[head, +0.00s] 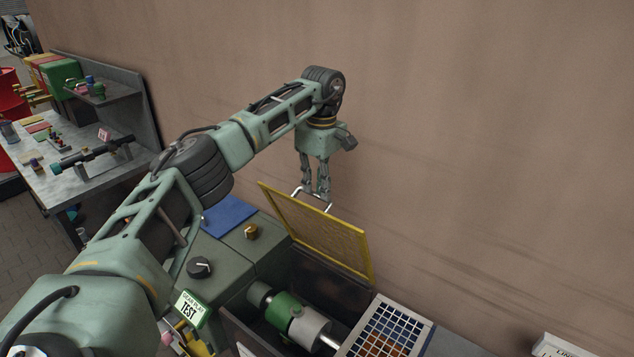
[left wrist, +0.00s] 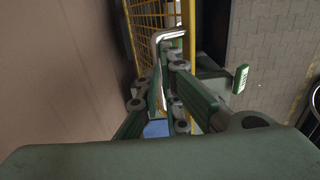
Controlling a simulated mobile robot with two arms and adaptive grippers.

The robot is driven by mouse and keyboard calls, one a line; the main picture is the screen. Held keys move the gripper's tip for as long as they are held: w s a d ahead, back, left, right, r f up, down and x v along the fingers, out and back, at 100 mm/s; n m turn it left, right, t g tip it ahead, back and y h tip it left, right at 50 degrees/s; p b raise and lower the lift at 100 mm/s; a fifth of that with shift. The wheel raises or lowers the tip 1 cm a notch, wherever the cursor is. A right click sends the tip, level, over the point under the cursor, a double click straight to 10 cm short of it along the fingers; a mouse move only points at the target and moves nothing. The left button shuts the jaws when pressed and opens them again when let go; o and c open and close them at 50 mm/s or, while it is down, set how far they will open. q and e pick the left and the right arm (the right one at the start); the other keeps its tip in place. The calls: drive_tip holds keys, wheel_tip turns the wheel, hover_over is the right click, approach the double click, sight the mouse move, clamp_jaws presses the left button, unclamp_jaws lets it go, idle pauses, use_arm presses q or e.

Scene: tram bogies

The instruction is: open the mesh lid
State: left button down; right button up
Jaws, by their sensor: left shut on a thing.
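The mesh lid (head: 322,232) has a yellow frame and stands raised, tilted up at the back of a dark box (head: 328,273). A pale metal handle (head: 313,199) sits on the lid's upper edge. My left gripper (head: 317,194) is shut on this handle from above. In the left wrist view the fingers (left wrist: 168,95) close around the handle (left wrist: 170,36), and the yellow lid mesh (left wrist: 152,30) shows beyond them. Inside the open box lies a green and grey cylinder (head: 288,312). My right gripper is not in view.
A plain brown wall (head: 480,150) rises close behind the lid. A white grid tray (head: 388,330) stands right of the box.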

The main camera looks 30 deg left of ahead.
use_arm(q)
drive_tip(key=shift+s+d+f, duration=0.1)
drive_tip(key=shift+d+f, duration=0.05)
drive_tip(key=shift+f, duration=0.35)
drive_tip(key=shift+s+d+f, duration=0.1)
drive_tip(key=shift+f, duration=0.35)
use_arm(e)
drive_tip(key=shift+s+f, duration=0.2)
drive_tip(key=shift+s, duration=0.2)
use_arm(q)
drive_tip(key=c, duration=2.2)
unclamp_jaws()
drive_tip(key=shift+w, duration=0.1)
drive_tip(key=shift+o, duration=1.1)
drive_tip(key=shift+w+f, duration=0.15)
drive_tip(key=shift+w, duration=0.15)
drive_tip(key=shift+o, duration=0.6)
drive_tip(key=shift+w+a+f, duration=0.15)
drive_tip(key=shift+w+f, duration=0.1)
drive_tip(key=shift+w, duration=0.2)
wheel_tip(320, 180, up, 12)
drive_tip(key=w, duration=0.1)
drive_tip(key=shift+r, duration=0.2)
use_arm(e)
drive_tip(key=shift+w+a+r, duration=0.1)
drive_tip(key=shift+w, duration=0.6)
